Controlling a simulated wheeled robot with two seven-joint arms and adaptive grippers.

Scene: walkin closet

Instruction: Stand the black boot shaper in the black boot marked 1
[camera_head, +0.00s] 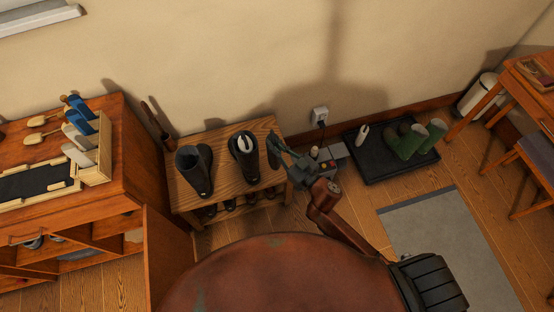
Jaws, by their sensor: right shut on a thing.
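Two black boots stand upright on a wooden bench: the left boot (190,164) and the right boot (244,171). The left boot's opening looks dark and empty. The right boot has a pale shaper-like piece (246,140) in its opening. No number is readable on either boot. My right gripper (285,162) is at the bench's right end, to the right of the right boot and apart from it. It is shut on a dark, green-tinged piece (274,148), likely the boot shaper, partly hidden by the fingers. My left gripper is out of view.
A rack (99,168) with blue and pale shapers stands on the wooden cabinet (118,122) at left. A black floor tray (376,177) at right holds green boots (408,141). A wall socket (320,113) is behind. A grey mat (425,225) lies on the floor.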

